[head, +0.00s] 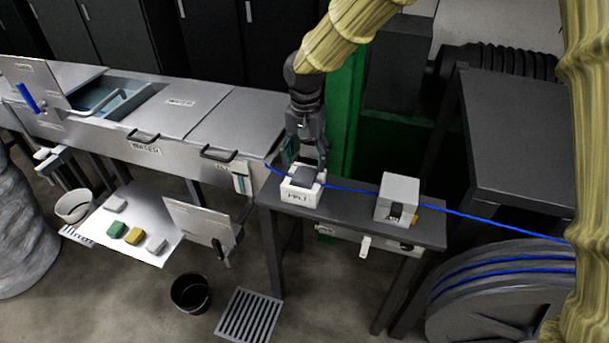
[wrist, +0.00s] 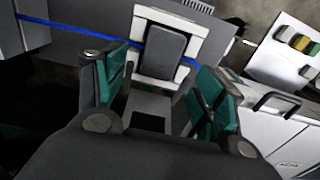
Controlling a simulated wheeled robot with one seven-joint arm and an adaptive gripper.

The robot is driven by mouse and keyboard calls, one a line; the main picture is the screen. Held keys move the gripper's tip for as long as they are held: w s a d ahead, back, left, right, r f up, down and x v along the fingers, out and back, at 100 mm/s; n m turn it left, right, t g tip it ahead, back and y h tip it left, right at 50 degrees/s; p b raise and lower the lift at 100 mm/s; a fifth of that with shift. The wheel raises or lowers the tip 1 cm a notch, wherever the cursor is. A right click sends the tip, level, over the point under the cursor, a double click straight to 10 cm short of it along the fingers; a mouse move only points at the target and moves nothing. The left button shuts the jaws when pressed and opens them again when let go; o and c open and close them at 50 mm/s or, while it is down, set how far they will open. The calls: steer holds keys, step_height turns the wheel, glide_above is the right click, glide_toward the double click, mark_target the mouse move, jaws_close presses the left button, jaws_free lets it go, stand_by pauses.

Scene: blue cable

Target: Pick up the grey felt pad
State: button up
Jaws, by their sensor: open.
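The dark grey pad (head: 304,175) sits upright in a small white labelled box (head: 300,194) on the dark bench. In the wrist view the pad (wrist: 160,52) stands inside the white box's frame (wrist: 141,24), just beyond the fingertips. My gripper (head: 307,160) is directly above the box, pointing down. Its two teal-padded fingers are open in the wrist view (wrist: 160,82), one on each side of the pad's line, with nothing held. I cannot tell in the head view whether the fingers reach the pad.
A steel sink counter (head: 170,120) stands left. Coloured pads lie on a low white shelf (head: 105,245).

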mark_target(305, 172)
steer(key=shift+f+p, duration=0.95)
steer(key=shift+f, duration=1.2)
steer(key=c, duration=0.9)
